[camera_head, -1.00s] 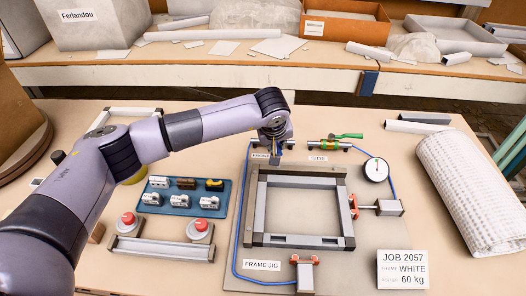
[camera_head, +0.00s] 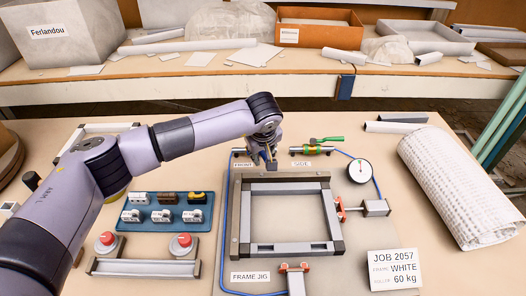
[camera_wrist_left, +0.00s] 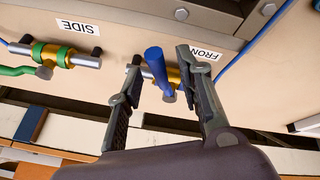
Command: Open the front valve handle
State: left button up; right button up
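The front valve (camera_wrist_left: 172,75) is a brass fitting on the bench by the FRONT label (camera_wrist_left: 204,54). Its blue handle (camera_wrist_left: 156,66) points toward the camera in the left wrist view. My left gripper (camera_wrist_left: 159,60) is open, with one finger on each side of the blue handle and visible gaps to both. In the head view my left gripper (camera_head: 268,160) points down over the front valve and hides most of it. My right gripper is not in view.
The side valve (camera_head: 313,150) with a green handle stands to the right. A gauge (camera_head: 359,171), a blue hose (camera_head: 224,215) and the frame jig (camera_head: 240,190) lie close by. A blue tray (camera_head: 140,219) and red buttons (camera_head: 106,238) are at left.

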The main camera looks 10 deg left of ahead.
pick_arm(q)
jog(key=v, duration=1.2)
